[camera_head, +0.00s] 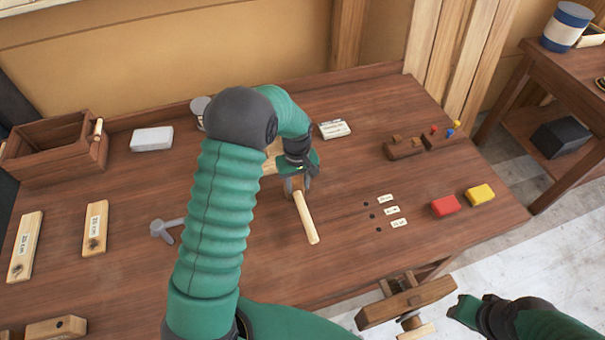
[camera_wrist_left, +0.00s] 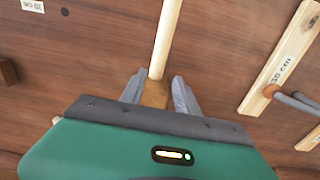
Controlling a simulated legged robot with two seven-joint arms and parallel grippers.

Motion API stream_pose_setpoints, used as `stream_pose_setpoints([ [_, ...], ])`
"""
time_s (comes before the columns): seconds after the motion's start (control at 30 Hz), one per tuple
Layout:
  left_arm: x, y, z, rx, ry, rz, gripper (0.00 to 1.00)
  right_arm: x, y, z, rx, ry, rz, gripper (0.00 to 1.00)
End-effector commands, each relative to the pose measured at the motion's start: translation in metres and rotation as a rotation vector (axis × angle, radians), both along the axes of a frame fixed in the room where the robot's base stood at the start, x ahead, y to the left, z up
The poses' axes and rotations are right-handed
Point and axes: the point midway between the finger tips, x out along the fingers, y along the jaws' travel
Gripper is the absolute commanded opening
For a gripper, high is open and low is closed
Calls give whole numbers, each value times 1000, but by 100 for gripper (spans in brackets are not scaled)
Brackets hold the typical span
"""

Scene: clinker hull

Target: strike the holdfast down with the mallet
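The mallet's pale handle (camera_head: 306,217) points towards the bench front. In the left wrist view the handle (camera_wrist_left: 167,35) runs up from a darker wooden section (camera_wrist_left: 155,94) between the fingers. My left gripper (camera_head: 297,184) is above the middle of the bench and appears shut on that section.
Labelled boards (camera_head: 95,228) lie on the left of the bench (camera_head: 340,265). A wooden box (camera_head: 55,150) and white block (camera_head: 152,139) are behind them. Red (camera_head: 445,206) and yellow (camera_head: 480,195) blocks lie right. A wooden vise (camera_head: 405,300) juts from the front edge.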

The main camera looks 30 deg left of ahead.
Motion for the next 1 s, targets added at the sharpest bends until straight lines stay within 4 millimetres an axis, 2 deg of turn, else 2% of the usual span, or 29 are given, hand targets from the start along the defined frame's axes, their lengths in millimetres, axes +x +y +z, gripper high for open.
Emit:
stream_pose_setpoints([
  [0.03, 2, 1, -13, -1, 2, 0, 37, 0, 0, -10, 0, 0, 0, 36],
  [0.2, 6, 2, -41, -3, 6, 0, 37, 0, 0, -31, 0, 0, 0, 36],
  [0.33, 6, 2, -60, -3, 6, -1, 37, 1, 0, -46, 0, -1, 0, 36],
  [0.5, 4, 2, -76, -2, 3, -1, 37, 1, 0, -56, 0, -1, 0, 36],
  [0.87, 6, 1, -81, -1, 5, -2, 36, 1, 0, -57, 0, -1, 0, 36],
  [1.0, 6, 1, -81, -2, 4, -2, 18, 1, 0, -57, 0, -1, 0, 36],
])
